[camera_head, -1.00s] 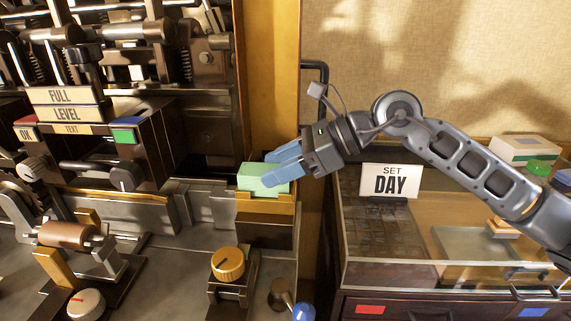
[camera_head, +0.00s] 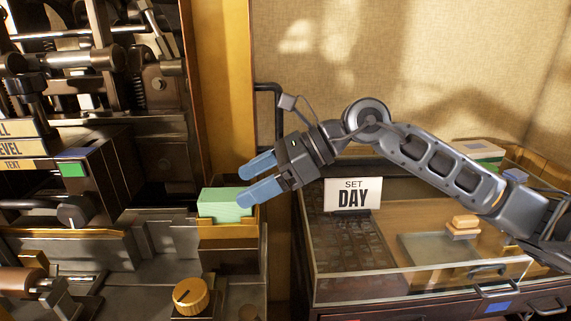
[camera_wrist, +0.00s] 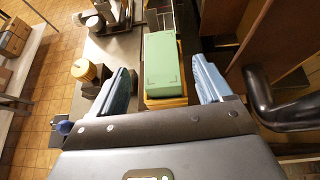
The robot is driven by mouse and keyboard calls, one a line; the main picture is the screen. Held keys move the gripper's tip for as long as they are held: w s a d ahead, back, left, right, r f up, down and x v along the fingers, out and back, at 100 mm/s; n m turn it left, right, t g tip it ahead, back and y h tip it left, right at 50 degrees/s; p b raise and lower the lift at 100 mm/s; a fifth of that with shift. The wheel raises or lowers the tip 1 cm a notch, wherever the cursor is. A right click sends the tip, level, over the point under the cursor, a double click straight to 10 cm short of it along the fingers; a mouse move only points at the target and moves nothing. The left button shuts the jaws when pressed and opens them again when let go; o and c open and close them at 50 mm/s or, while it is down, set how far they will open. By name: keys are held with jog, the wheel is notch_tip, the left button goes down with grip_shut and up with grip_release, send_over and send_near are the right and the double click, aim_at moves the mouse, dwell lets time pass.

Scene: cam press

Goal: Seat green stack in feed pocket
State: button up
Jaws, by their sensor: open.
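The green stack (camera_head: 224,204) sits in the brass-coloured feed pocket (camera_head: 228,230) at the right end of the press. In the wrist view the green stack (camera_wrist: 163,62) lies lengthwise above the yellow pocket edge (camera_wrist: 166,102). My gripper (camera_head: 258,180) is open, with its blue fingers apart and empty, just right of and slightly above the stack. In the wrist view my gripper (camera_wrist: 165,88) has one finger on each side of the stack's near end, with gaps between. The pocket's floor is hidden under the stack.
A dark handle (camera_head: 268,100) stands behind my gripper, and it looms close at the right in the wrist view (camera_wrist: 280,105). A glass case (camera_head: 400,285) with a SET DAY sign (camera_head: 352,194) stands right. An orange knob (camera_head: 190,296) sits below the pocket.

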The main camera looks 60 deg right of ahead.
jog(key=b+v, duration=0.1)
jog(key=v, duration=0.8)
